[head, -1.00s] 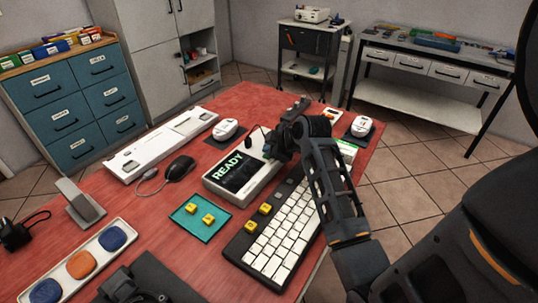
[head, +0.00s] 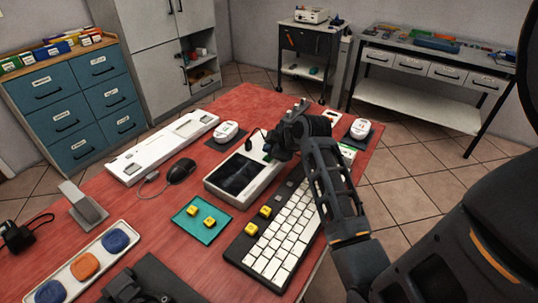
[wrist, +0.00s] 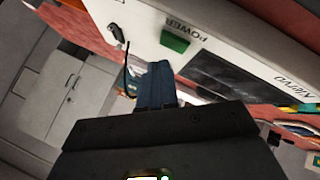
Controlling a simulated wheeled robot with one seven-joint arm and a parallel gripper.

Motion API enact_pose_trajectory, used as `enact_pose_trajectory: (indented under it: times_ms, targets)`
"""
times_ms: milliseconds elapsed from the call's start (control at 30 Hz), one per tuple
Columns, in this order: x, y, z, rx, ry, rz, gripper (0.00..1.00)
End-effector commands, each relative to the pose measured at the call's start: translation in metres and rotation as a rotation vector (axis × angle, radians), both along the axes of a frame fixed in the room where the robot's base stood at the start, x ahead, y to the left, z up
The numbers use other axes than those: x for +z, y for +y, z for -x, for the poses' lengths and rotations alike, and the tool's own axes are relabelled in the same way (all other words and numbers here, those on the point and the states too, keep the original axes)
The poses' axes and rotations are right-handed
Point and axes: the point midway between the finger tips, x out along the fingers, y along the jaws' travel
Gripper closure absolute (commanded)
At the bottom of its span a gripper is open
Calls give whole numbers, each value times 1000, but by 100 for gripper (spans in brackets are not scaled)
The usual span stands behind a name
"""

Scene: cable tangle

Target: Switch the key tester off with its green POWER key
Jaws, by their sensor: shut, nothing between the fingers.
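The key tester (head: 214,181) is a white box on the red table, and its screen (head: 240,173) is dark and blank. In the wrist view its green POWER key (wrist: 175,40) stands out beside the printed word POWER, with the dark screen (wrist: 235,75) to its right. My gripper (head: 272,152) is over the tester's far right end in the head view. In the wrist view the fingertips (wrist: 156,68) are shut and empty, a little below and left of the green key in the picture, apparently apart from it.
A keyboard (head: 275,245) with white and yellow keys lies in front of the tester. A teal mat (head: 190,228) with yellow keys and a black mouse (head: 181,170) lie to its left. A black cable rises beside the tester.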

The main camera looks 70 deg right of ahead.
Motion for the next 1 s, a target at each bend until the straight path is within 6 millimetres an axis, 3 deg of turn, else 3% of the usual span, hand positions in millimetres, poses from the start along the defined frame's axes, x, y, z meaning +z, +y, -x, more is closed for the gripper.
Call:
enact_pose_trajectory:
  times_ms: [367, 1000]
  targets:
    - [6, 0, 0, 0, 0, 0, 100]
    - [60, 0, 0, -1, 0, 1, 100]
